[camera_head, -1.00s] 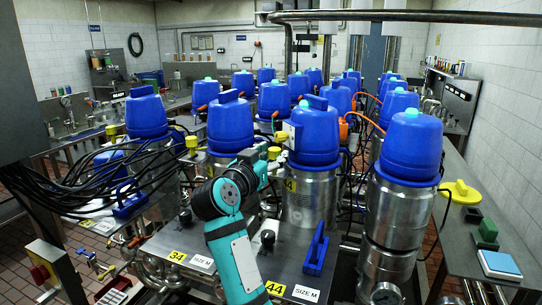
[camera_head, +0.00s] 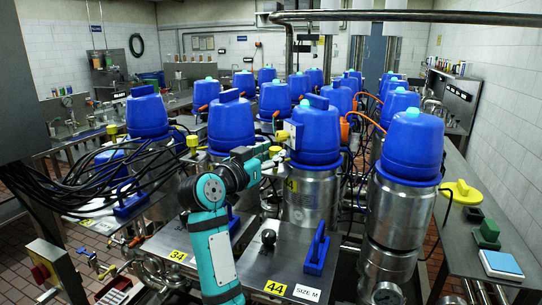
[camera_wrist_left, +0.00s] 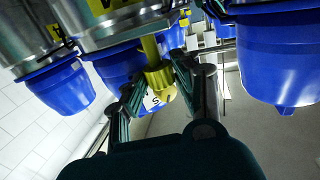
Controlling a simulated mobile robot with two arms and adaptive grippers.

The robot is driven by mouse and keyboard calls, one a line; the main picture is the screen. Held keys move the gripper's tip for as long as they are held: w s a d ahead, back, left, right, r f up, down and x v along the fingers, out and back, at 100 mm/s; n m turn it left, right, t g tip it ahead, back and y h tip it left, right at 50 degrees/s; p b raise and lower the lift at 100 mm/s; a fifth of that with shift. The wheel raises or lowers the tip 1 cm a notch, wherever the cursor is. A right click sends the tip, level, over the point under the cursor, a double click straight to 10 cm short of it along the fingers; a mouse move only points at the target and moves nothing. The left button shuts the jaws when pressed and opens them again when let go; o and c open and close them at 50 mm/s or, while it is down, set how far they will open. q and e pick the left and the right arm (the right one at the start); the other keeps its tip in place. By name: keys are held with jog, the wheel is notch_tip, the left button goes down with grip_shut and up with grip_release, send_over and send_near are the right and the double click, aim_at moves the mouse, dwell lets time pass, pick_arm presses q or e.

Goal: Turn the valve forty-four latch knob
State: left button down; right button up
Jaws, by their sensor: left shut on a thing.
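Valve forty-four is a steel cylinder with a blue cap (camera_head: 315,132) and a yellow 44 label (camera_head: 291,184), right of centre in the head view. My left gripper (camera_head: 272,152) is at the left side of this valve, near the cap's lower edge. In the left wrist view, a yellow knob (camera_wrist_left: 160,80) on a yellow stem sits between the two fingers of my left gripper (camera_wrist_left: 165,95), which are shut on it. In the head view the gripper and arm partly hide the knob. My right gripper is not in view.
Several other blue-capped valves stand close around, one just right (camera_head: 411,140). Black cables (camera_head: 75,180) hang at left. A side table (camera_head: 480,215) stands at right.

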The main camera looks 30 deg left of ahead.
pick_arm(q)
jog(key=c, duration=1)
grip_release()
jog(key=shift+s, duration=0.1)
jog(key=s, duration=1.1)
jog(key=shift+s, duration=0.4)
